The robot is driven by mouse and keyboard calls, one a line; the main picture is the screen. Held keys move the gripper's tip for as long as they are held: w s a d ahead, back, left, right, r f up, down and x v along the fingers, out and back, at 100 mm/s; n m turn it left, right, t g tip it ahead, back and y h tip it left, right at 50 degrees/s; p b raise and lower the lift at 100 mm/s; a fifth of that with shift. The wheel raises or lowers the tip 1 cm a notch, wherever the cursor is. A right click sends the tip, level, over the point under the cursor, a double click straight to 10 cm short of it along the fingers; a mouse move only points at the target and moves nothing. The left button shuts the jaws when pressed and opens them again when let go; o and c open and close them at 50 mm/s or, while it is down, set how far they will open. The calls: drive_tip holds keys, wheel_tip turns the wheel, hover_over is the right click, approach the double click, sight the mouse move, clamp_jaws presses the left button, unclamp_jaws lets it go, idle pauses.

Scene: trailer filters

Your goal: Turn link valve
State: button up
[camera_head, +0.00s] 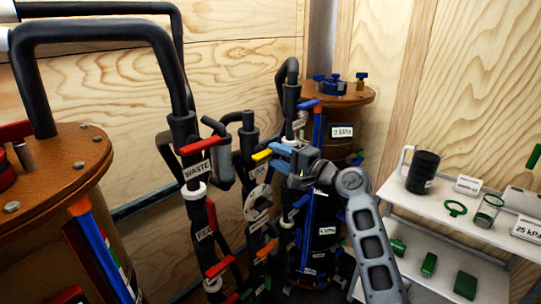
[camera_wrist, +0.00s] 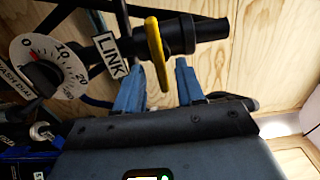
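The link valve has a yellow lever handle (camera_head: 262,155) on a dark pipe, with a LINK label (camera_head: 258,171) beside it. In the wrist view the yellow handle (camera_wrist: 157,55) points down toward my gripper, and the white LINK label (camera_wrist: 111,55) is to its left. My gripper (camera_head: 276,158) has blue fingers and is just right of the handle in the head view. In the wrist view my gripper (camera_wrist: 159,72) is open, and the handle's lower end appears between the fingers, with gaps on both sides. I cannot tell whether either finger touches it.
Red WASTE (camera_head: 194,145) and FEED (camera_head: 219,267) handles are on the left pipe. A dial (camera_wrist: 48,66) is left of the LINK label. Brown filter vessels (camera_head: 75,165) flank the pipes. A white shelf (camera_head: 400,197) with a black mug and green items stands right.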

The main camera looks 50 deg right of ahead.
drive_tip(key=shift+s+b, duration=0.3)
drive_tip(key=shift+s, duration=2)
drive_tip(key=shift+f, duration=0.1)
drive_tip(key=s+a+f+n+g+h, duration=0.35)
drive_tip(key=s+a+f+n, duration=0.25)
drive_tip(key=s+a+f, duration=1.1)
drive_tip(key=s+a+r+n+y, duration=0.1)
drive_tip(key=s+a+r+n, duration=0.2)
drive_tip(key=s, duration=0.4)
drive_tip(key=s+a+r+n+y, duration=0.1)
drive_tip(key=s+a+r+n, duration=0.2)
drive_tip(key=s+n, duration=0.2)
drive_tip(key=s+a+r+n+y, duration=0.1)
drive_tip(key=s+a+r+n, duration=0.2)
drive_tip(key=s, duration=0.6)
drive_tip(key=shift+s+a+n, duration=0.25)
drive_tip(key=shift+a+n, duration=0.05)
drive_tip(key=shift+n, duration=0.1)
